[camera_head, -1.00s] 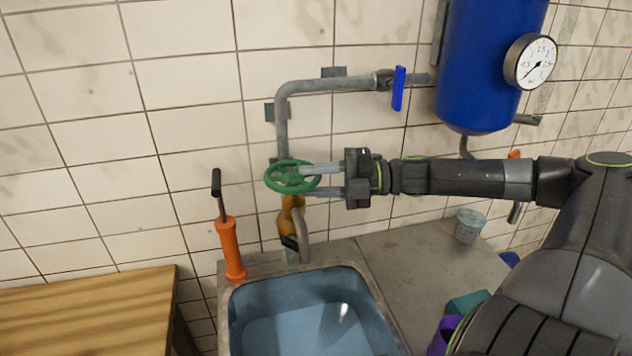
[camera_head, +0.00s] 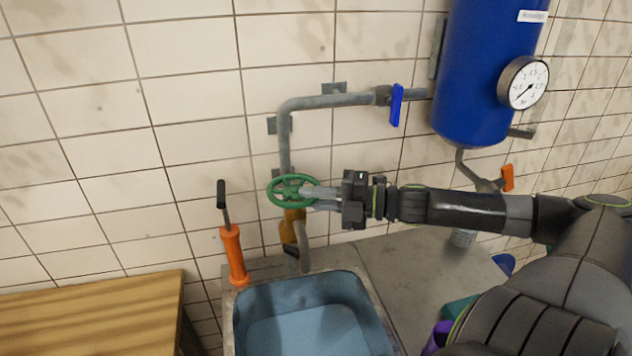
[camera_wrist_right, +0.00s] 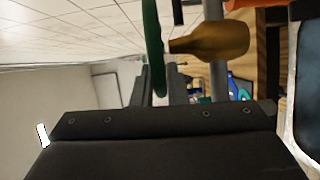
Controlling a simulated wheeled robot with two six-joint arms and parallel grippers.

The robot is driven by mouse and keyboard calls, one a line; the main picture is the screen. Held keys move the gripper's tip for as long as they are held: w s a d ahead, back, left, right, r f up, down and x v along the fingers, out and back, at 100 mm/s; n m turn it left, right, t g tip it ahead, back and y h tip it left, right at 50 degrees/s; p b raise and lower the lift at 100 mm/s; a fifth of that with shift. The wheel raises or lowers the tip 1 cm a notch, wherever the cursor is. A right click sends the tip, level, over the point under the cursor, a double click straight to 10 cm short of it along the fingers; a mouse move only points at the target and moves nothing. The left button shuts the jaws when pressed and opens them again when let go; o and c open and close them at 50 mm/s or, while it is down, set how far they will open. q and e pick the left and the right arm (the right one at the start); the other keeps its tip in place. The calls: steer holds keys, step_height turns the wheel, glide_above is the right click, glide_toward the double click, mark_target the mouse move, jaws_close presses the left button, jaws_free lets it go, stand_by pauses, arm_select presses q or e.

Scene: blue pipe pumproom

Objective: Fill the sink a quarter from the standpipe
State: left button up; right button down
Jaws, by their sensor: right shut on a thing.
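The green handwheel (camera_head: 280,196) sits on the brass valve body (camera_head: 289,228) of the grey standpipe against the tiled wall. My right gripper (camera_head: 308,194) comes from the right and is shut on the wheel's rim. In the right wrist view the wheel (camera_wrist_right: 152,45) shows edge-on at the fingers, beside the brass body (camera_wrist_right: 215,42). The grey spout (camera_head: 303,245) curves down over the back of the blue sink (camera_head: 256,296). A paler surface lies in the sink; its exact level is hard to tell, and I make out no stream. My left gripper is not in view.
A blue lever (camera_head: 396,104) is on the upper pipe. A blue tank (camera_head: 480,85) with a gauge (camera_head: 523,83) hangs at right, an orange lever (camera_head: 507,177) below. An orange hand pump (camera_head: 233,255) stands left of the sink, near a wooden table (camera_head: 90,310).

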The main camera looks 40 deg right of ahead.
steer(key=m+t+h+p, duration=0.1)
steer(key=a+m+h+p, duration=0.1)
steer(key=p, duration=0.1)
steer(key=shift+s+r+m+t+h, duration=0.1)
steer(key=shift+r+m+t+h, duration=0.05)
steer(key=shift+m+t+h, duration=0.2)
steer(key=shift+a+f+m+t+h+p, duration=0.1)
steer(key=shift+a+m+t+h+p, duration=0.2)
steer(key=shift+h, duration=0.4)
steer(key=shift+a+f+m+t+h+p, duration=0.1)
steer(key=shift+m+t+h+p, duration=0.15)
steer(key=shift+m+h, duration=0.3)
steer(key=shift+h, duration=0.4)
steer(key=c, duration=1.5)
jaws_free()
steer(key=shift+o, duration=0.2)
steer(key=shift+d, duration=0.1)
